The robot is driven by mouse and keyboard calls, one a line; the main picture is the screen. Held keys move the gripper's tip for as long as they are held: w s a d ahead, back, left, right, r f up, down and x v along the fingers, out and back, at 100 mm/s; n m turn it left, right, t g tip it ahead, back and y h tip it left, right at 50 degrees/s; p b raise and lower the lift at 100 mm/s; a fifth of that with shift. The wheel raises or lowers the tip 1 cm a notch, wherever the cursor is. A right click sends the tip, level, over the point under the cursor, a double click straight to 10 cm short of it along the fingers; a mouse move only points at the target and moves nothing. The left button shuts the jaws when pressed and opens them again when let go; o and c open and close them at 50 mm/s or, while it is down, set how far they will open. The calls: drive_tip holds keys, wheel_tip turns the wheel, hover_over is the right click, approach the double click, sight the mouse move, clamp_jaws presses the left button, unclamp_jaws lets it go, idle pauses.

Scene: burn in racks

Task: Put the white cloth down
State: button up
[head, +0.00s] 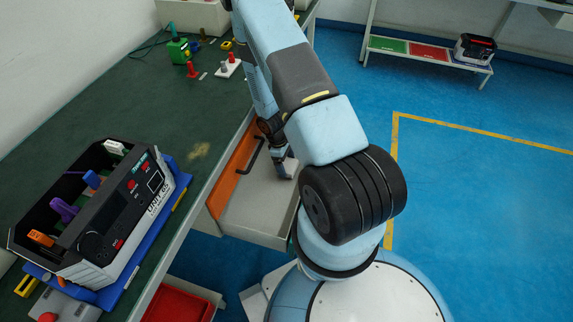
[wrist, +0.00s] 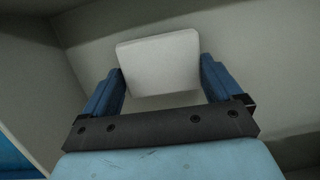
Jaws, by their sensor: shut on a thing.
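The white cloth (wrist: 160,62) is a pale folded pad, held between the two blue fingers of my gripper (wrist: 160,80) in the wrist view. My gripper is shut on it, with a finger at each side. In the head view my gripper (head: 287,167) points down into an open drawer (head: 245,205) below the workbench. A small pale patch shows by the fingertips there, mostly hidden by my arm. In the wrist view the grey drawer interior (wrist: 60,75) surrounds the cloth. I cannot tell whether the cloth touches the drawer floor.
The drawer has an orange panel (head: 232,172) and a dark handle. On the green bench (head: 130,105) stand a black and white unit (head: 125,205) on a blue base, and a green device (head: 178,50). A red bin (head: 180,303) sits below. The blue floor (head: 480,200) at right is clear.

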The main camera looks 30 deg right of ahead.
drive_tip(key=shift+f, duration=0.65)
drive_tip(key=o, duration=1.1)
drive_tip(key=shift+c, duration=0.2)
